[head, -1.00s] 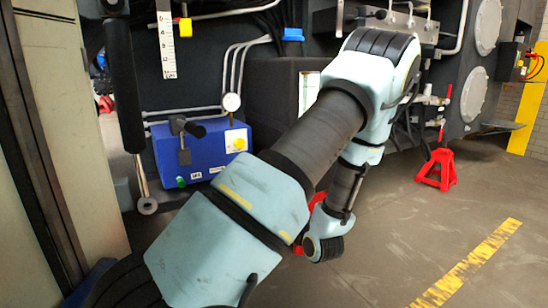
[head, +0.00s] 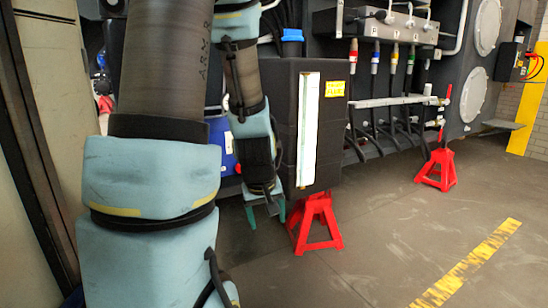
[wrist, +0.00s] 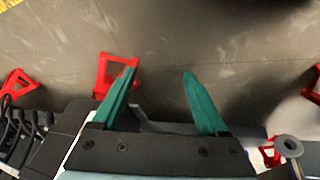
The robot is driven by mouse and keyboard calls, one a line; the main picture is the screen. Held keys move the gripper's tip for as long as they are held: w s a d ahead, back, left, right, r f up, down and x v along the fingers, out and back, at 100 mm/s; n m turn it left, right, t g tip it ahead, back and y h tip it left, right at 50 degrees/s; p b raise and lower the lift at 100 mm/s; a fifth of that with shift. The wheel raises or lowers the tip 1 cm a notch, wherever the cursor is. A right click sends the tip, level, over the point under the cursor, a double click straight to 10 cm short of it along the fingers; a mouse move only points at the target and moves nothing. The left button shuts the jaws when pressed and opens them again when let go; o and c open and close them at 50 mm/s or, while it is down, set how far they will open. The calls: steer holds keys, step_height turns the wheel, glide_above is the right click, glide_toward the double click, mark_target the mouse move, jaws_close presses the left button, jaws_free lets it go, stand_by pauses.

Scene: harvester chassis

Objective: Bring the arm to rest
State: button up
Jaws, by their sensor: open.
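My arm (head: 150,180) rises on the left of the head view and bends over, with its forearm hanging down beside a black tank. My gripper (head: 262,212) points down at the end of it, in front of the chassis and above the floor. In the wrist view my gripper (wrist: 160,72) shows two green fingers spread well apart. Nothing is between them but the grey floor beyond. In the head view the fingers are small and partly hidden by the wrist.
The black tank (head: 318,130) with a pale sight strip stands just right of my gripper. Red jack stands (head: 316,225) and (head: 437,168) hold up the chassis. Hoses with coloured collars (head: 394,60) hang from a manifold.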

steer(key=s+a+r+m+g, duration=0.2)
steer(key=s+a+r+m, duration=0.1)
steer(key=s+a, duration=0.3)
step_height(320, 180, up, 38)
steer(key=s+d+p, duration=0.1)
steer(key=p, duration=3.7)
steer(key=shift+s+m+y, duration=0.15)
steer(key=shift+m+y, duration=0.15)
steer(key=shift+y, duration=0.1)
steer(key=shift+r, duration=0.1)
